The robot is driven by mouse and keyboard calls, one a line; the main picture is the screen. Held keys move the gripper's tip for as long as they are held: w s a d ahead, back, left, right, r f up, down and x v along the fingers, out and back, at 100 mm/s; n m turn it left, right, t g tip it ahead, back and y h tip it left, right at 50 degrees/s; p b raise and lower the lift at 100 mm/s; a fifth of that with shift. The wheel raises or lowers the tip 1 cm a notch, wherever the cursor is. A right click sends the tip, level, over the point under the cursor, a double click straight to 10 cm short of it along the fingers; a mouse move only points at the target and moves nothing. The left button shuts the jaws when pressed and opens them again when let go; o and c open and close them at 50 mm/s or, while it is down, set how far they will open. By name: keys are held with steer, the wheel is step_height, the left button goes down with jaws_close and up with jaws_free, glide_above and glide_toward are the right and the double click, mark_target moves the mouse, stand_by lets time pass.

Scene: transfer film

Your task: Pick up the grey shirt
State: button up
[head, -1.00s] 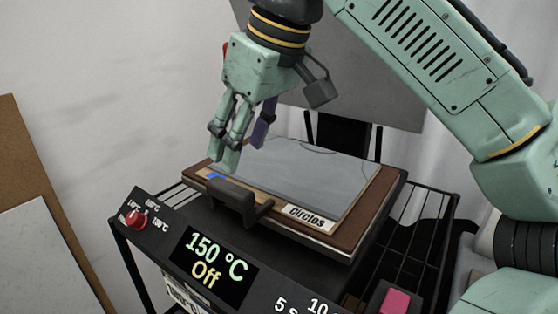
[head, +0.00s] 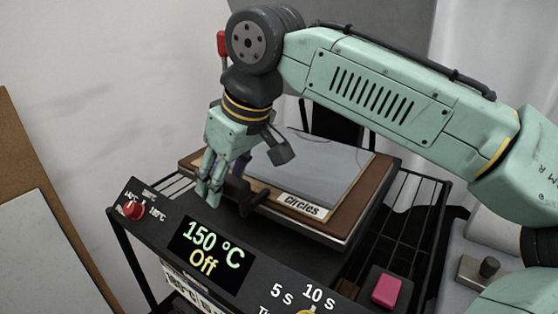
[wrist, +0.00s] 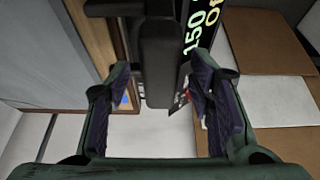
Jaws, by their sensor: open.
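The grey shirt (head: 325,165) lies flat on a brown board (head: 375,180) on top of the press. It bears no visible folds lifted from the board. A grey surface, likely the shirt, also fills the left of the wrist view (wrist: 40,55). My gripper (head: 222,188) is open and points down at the near left corner of the board, left of the shirt's middle. In the wrist view its two fingers stand on either side of the black press handle (wrist: 162,55). I cannot tell whether they touch it. My gripper hides part of the shirt's left side.
The press panel (head: 215,240) reads 150 °C and Off. A red knob (head: 134,209) is at its left and a pink button (head: 388,290) at its right. A "Circles" label (head: 302,206) lies on the board's front edge. A dark wire rack (head: 425,200) lies to the right.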

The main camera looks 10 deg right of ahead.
steer(key=shift+c, duration=0.3)
jaws_close()
stand_by(0.3)
